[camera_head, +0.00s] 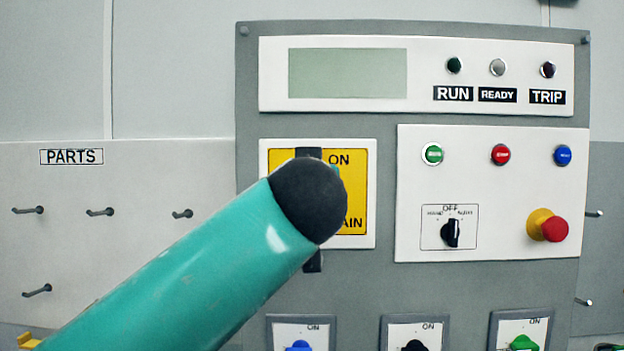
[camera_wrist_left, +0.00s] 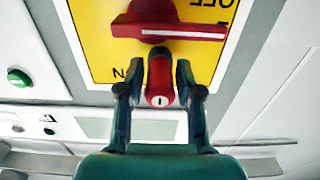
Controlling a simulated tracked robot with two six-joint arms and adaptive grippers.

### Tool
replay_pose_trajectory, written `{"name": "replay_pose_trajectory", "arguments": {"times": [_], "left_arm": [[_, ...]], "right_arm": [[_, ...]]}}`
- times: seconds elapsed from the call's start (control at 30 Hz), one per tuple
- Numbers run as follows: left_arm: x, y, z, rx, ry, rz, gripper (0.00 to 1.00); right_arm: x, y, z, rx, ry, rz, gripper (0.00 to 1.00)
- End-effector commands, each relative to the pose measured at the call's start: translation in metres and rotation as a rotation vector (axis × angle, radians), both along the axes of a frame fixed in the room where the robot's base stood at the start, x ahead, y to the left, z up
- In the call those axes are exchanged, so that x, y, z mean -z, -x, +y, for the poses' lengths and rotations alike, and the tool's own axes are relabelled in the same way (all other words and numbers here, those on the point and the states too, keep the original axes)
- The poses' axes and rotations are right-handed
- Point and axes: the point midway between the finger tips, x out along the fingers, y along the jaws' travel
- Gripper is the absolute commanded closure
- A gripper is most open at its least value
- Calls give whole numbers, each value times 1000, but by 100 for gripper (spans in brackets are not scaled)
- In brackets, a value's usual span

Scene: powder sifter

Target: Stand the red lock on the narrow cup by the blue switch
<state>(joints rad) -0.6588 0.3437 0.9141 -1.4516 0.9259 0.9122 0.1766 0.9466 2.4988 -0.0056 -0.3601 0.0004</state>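The red lock (camera_wrist_left: 160,82) shows in the left wrist view with its keyhole end towards the camera, just beside the red handle (camera_wrist_left: 170,32) on the yellow main switch plate. Whether its shackle still passes through the handle is hidden. My left gripper (camera_wrist_left: 161,78) has its two dark fingers drawn in close on both sides of the lock, shut on it. In the head view my left arm hides the gripper, the lock and much of the yellow plate (camera_head: 357,195). The blue switch (camera_head: 299,345) is at the bottom edge. No narrow cup is in view. My right gripper is out of view.
A grey panel (camera_head: 385,280) carries a display (camera_head: 347,73), push buttons, a selector (camera_head: 451,233) and a protruding red emergency button (camera_head: 554,229). Black (camera_head: 414,346) and green (camera_head: 524,343) switches sit right of the blue one. Empty pegs project from the PARTS board (camera_head: 120,240).

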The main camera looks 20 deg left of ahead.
Motion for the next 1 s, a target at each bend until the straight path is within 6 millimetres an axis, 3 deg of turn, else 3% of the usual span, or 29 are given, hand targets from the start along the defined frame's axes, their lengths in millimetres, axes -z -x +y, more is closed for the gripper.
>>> {"name": "replay_pose_trajectory", "arguments": {"times": [0.03, 0.17, 0.53, 1.0], "left_arm": [[0, 0, 0, 0, 0, 0, 78], [0, 0, 0, 0, 0, 0, 100], [0, 2, 0, 1, 1, -1, 100], [1, 20, -6, 1, 1, -1, 100]], "right_arm": [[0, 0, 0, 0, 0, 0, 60], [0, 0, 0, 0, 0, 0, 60], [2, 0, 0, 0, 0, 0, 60], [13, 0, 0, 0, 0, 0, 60]]}}
